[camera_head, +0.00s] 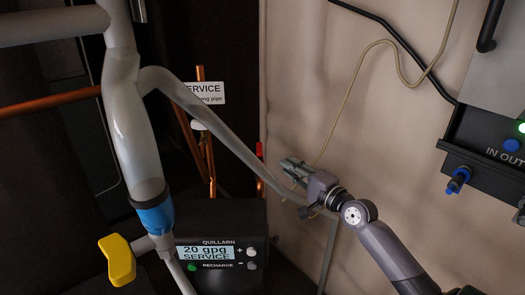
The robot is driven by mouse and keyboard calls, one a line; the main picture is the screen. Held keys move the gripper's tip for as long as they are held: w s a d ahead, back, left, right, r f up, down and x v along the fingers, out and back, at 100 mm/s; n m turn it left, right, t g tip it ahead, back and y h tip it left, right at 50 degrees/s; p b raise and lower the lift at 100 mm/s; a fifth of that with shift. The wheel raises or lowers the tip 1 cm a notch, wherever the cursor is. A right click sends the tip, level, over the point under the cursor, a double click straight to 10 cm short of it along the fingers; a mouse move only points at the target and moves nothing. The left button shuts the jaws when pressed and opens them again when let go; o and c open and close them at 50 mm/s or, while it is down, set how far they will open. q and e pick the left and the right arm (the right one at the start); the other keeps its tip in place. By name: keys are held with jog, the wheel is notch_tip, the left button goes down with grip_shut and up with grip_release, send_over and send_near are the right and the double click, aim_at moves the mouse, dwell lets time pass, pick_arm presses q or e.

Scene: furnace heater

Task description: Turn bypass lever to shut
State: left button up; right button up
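A yellow lever (118,261) sits at the lower left, on a white fitting below a blue collar (157,216) on a white pipe. A small red handle (259,150) stands on a copper pipe in the middle; no label marks either one as the bypass lever. My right gripper (286,170) comes in from the lower right, its fingers pointing up and left, in front of the beige wall. It is right of the red handle, apart from the yellow lever, and appears empty. Its finger gap is too small to judge. My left gripper is out of view.
A dark softener unit (219,278) with a lit screen reading "20 gpg SERVICE" is at bottom centre. A grey pipe (220,128) slopes down toward my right gripper. A service sign (205,93) hangs behind it. A dark box (480,150) with blue knobs is at right.

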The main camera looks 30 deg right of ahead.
aim_at(260, 153)
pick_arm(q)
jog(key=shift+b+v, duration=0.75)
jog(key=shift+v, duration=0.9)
pick_arm(e)
jog(key=shift+w+a+f, duration=0.1)
jog(key=shift+w+a, duration=0.05)
jog(key=shift+w, duration=2)
jog(key=shift+w+a+r, duration=0.1)
jog(key=shift+w+a, duration=0.1)
jog(key=shift+w, duration=1.95)
jog(key=shift+w+a+f, duration=0.1)
jog(key=shift+w+a, duration=0.05)
jog(key=shift+w, duration=2)
jog(key=shift+c, duration=0.3)
grip_shut()
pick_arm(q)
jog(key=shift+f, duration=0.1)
